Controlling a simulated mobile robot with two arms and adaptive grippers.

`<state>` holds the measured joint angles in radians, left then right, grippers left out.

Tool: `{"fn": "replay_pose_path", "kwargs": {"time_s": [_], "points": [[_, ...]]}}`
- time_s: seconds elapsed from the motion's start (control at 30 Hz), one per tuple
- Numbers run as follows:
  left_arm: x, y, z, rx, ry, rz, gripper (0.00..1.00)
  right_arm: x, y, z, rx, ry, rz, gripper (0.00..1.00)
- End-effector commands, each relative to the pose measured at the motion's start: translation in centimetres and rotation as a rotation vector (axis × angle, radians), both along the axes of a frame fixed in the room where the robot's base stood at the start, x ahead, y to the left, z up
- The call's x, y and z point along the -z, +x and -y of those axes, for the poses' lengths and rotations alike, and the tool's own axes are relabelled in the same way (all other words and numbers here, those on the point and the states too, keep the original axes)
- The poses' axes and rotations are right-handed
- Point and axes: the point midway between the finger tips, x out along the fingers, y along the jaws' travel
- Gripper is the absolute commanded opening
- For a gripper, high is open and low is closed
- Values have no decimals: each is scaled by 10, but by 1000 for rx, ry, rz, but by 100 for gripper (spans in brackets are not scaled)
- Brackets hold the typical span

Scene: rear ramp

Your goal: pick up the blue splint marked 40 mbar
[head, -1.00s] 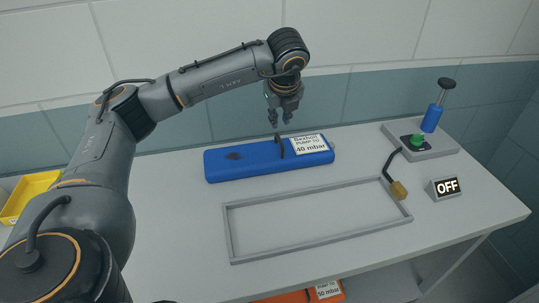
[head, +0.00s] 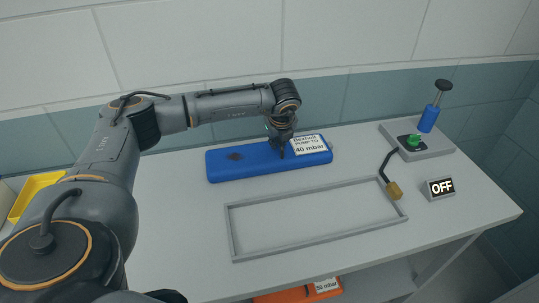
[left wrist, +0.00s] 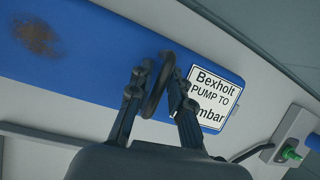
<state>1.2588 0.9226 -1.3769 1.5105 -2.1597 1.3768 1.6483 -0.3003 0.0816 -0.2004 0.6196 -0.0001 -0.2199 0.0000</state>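The blue splint (head: 225,166) lies flat at the back of the table, with a white label (head: 311,145) reading "Bexholt PUMP TO 40 mbar" and a dark smudge on its top. In the left wrist view the splint (left wrist: 85,60) has a dark upright handle loop (left wrist: 152,101) beside the label. My left gripper (head: 281,154) is down at this loop. In the left wrist view its fingers (left wrist: 154,72) stand apart, one on each side of the loop; contact is not clear. The splint still rests on the table. My right gripper is out of view.
A grey rectangular frame (head: 232,232) lies on the table in front of the splint. To the right are a hose with a brass end (head: 393,190), an OFF display (head: 440,188) and a blue pump (head: 429,118). An orange splint (head: 283,296) lies below; a yellow tray (head: 36,190) is left.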

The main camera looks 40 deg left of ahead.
Motion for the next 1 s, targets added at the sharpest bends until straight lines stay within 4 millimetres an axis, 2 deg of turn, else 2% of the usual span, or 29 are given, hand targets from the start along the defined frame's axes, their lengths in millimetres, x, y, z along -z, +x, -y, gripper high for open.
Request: {"fn": "replay_pose_path", "kwargs": {"time_s": [0.07, 0.17, 0.2, 0.77, 1.0], "points": [[0, 0, 0, 0, 0, 0, 19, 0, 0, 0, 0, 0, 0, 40], [0, 0, 0, 0, 0, 0, 1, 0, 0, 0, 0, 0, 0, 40], [0, 0, 0, 0, 0, 0, 0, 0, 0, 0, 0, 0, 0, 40], [-2, 0, 0, -1, -1, 3, 0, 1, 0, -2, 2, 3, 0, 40], [-17, 1, 1, 1, -2, 5, 0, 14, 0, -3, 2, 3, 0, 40]]}}
